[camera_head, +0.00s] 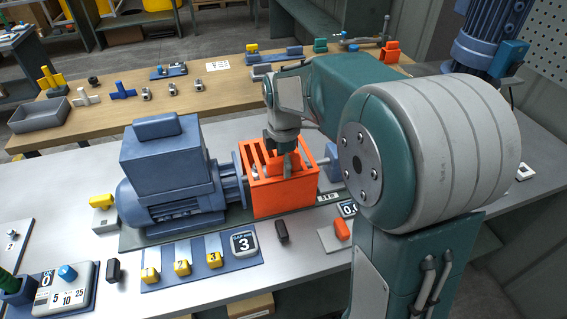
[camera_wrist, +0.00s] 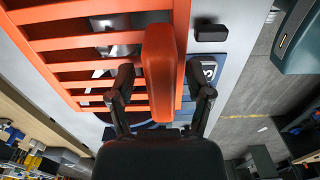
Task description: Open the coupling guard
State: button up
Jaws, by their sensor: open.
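The coupling guard (camera_head: 282,196) is an orange slatted box over the shaft, right of the blue motor on the bench. It looks closed, though my arm partly hides its top. In the wrist view, the guard's orange slats (camera_wrist: 75,43) fill the upper left. Its thick orange handle bar (camera_wrist: 160,45) runs up the middle of that view. My gripper (camera_wrist: 160,72) is open, with one dark finger on each side of the handle. I cannot tell whether either finger touches it. In the head view, my gripper (camera_head: 284,158) is over the guard and partly hidden by the wrist.
The blue motor (camera_head: 170,180) stands directly left of the guard. In front lie a blue strip with yellow numbered blocks (camera_head: 182,267), a black block (camera_head: 281,232) and a red-orange block (camera_head: 341,229). A wooden table (camera_head: 115,112) with small parts stands behind.

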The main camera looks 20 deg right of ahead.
jog(key=shift+f, duration=0.2)
jog(key=shift+a, duration=0.1)
grip_shut()
jog(key=shift+r, duration=0.2)
